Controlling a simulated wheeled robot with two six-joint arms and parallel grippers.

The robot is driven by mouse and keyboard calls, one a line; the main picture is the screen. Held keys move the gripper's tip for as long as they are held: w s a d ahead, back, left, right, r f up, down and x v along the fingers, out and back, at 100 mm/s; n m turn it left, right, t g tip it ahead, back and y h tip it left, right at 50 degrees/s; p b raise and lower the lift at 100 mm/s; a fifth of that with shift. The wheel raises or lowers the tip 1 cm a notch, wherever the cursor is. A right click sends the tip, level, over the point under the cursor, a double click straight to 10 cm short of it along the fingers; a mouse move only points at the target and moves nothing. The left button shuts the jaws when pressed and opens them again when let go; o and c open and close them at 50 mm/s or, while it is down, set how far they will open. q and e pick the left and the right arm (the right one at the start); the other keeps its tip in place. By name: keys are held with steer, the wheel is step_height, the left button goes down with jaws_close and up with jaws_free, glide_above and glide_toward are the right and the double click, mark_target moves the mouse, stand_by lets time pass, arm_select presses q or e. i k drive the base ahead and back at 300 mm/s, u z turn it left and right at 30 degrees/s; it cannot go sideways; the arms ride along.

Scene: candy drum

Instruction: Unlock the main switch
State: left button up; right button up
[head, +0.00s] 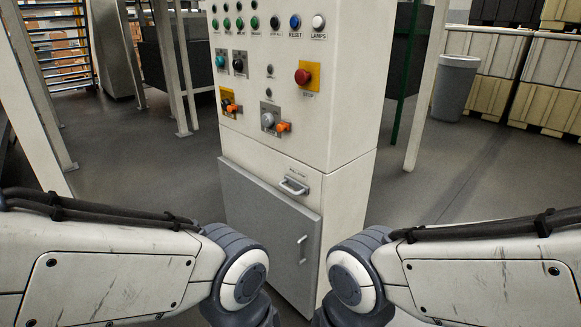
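A pale control cabinet (335,140) stands upright in the middle of the head view. Low on its front panel are two fittings with orange parts. One is a yellow plate (226,94) with an orange lock-like piece (232,108) at the left. The other is a grey plate with a silver round knob (268,119) and an orange piece (283,127) at its lower right. I cannot tell from the labels which is the main switch. Both my arms reach in low in front of the cabinet, but their grippers are out of the frame.
A red stop button (302,76) sits on a yellow plate, with rows of coloured buttons above. Thin posts (423,85), a bin (456,88) and crates (548,95) stand behind. Floor beside the cabinet is clear.

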mark_target(231, 108)
steer(key=z, duration=0.15)
steer(key=k, duration=0.35)
steer(key=u, duration=0.7)
steer(key=i, duration=1.35)
steer(key=z, duration=0.8)
